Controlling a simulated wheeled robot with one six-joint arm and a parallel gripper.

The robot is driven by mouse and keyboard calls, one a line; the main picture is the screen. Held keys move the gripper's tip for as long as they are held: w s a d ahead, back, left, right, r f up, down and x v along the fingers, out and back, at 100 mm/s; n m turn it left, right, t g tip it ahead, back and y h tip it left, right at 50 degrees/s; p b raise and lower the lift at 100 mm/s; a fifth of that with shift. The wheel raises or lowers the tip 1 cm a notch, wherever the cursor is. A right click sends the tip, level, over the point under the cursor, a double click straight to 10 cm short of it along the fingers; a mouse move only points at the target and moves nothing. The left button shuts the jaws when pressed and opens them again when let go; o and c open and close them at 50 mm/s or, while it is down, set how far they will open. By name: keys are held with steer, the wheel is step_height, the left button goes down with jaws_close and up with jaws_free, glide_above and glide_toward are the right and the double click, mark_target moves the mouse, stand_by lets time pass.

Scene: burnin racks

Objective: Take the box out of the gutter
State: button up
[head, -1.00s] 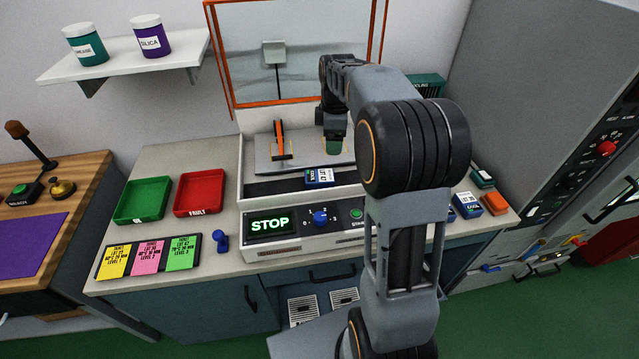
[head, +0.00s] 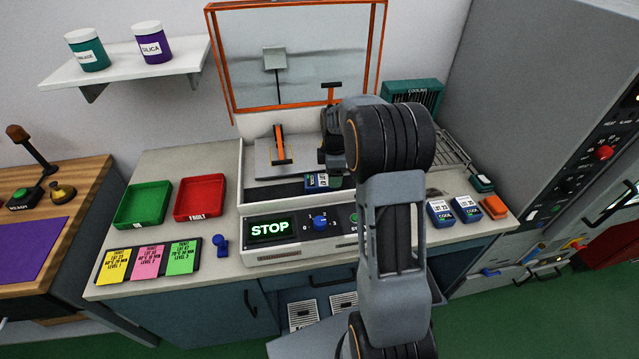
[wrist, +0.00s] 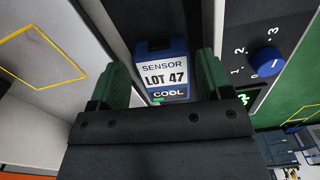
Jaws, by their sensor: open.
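A blue and white box labelled SENSOR LOT 47 COOL (wrist: 165,75) lies in the dark gutter (head: 275,190) of the white machine; the box also shows in the head view (head: 314,183). My gripper (head: 328,168) is over the right end of the box, partly hidden behind my arm in the head view. In the wrist view its two green fingers (wrist: 160,82) stand open, one on each side of the box. A gap shows at each side, so it is not gripped. The finger depth relative to the box is unclear.
The front panel has a green STOP display (head: 270,228) and a blue knob (head: 320,222). An orange handle (head: 280,145) stands behind the gutter. Green (head: 142,203) and red (head: 199,197) trays are to the left. Two COOL boxes (head: 453,212) stand to the right.

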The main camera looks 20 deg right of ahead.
steer(key=shift+f, duration=1.55)
steer(key=shift+c, duration=0.3)
steer(key=c, duration=0.6)
